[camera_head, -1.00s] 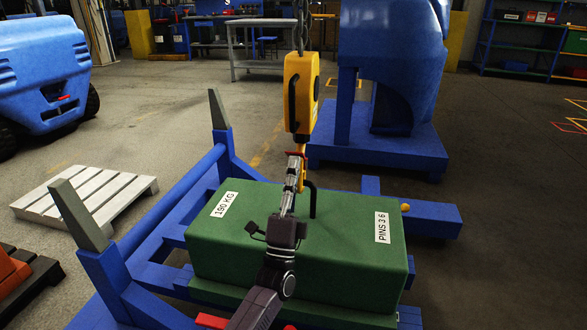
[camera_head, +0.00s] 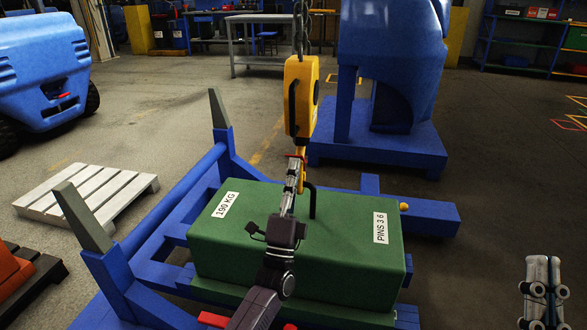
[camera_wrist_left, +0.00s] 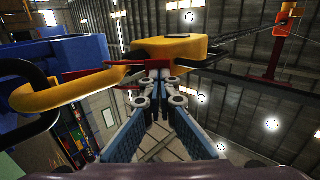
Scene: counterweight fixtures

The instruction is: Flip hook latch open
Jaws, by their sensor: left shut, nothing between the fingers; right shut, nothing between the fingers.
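The yellow hook (camera_head: 303,157) hangs below a yellow hoist block (camera_head: 300,95) over the green weight (camera_head: 300,240). In the left wrist view the hook (camera_wrist_left: 72,93) curves beside the weight's black lifting eye (camera_wrist_left: 30,78). The red hook latch (camera_wrist_left: 95,75) runs from the hook towards the yellow block; its tip is partly hidden. My left gripper (camera_head: 294,163) is shut and empty, its fingertips (camera_wrist_left: 157,76) close to the latch end; I cannot tell whether they touch. My right gripper (camera_head: 543,262) is shut and empty at the lower right.
A blue frame (camera_head: 190,195) with upright grey-tipped posts carries the weight. A pale pallet (camera_head: 85,192) lies at left, and a blue machine (camera_head: 390,70) stands behind. The floor at right is open. A chain (camera_head: 301,25) rises from the hoist block.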

